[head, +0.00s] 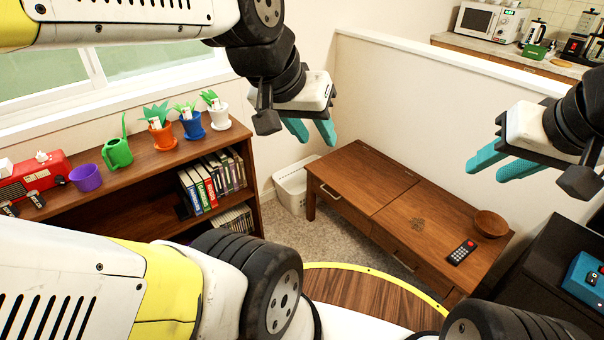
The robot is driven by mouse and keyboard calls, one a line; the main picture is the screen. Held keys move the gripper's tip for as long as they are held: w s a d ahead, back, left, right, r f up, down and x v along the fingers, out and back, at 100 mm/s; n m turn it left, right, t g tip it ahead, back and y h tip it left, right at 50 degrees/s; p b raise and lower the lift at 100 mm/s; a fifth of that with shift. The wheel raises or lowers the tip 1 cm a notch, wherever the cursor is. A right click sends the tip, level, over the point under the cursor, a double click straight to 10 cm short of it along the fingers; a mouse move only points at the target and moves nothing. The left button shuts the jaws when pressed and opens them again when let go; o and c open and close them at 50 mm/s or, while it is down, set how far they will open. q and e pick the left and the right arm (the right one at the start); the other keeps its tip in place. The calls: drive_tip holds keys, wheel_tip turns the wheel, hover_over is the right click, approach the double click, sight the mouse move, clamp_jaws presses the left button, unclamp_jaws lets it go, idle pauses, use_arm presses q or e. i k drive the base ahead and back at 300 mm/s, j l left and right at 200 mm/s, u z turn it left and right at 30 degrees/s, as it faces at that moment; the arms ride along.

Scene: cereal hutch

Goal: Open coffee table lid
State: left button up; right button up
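The wooden coffee table (425,230) stands ahead, against the low white wall. Its lid (366,176) on the left half lies flat and closed, with a seam between it and the right half. A drawer front with a metal handle (330,191) faces me below the lid. My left gripper (312,133) is above and to the left of the table, its teal fingers apart and empty. My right gripper (490,166) is above and to the right of the table, its teal fingers apart and empty. Neither gripper touches the table.
A bowl (491,223) and a remote (462,252) lie on the table's right half. A white bin (291,186) stands at its left end. A bookshelf (160,168) with plants is at left; a dark cabinet (540,262) is at right.

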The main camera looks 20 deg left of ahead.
sight(367, 182)
drive_tip(key=u, duration=0.4)
drive_tip(key=i+j+u, duration=0.1)
drive_tip(key=i, duration=0.25)
drive_tip(key=i+j, duration=0.3)
drive_tip(key=i+j+u, duration=0.15)
drive_tip(key=i, duration=0.25)
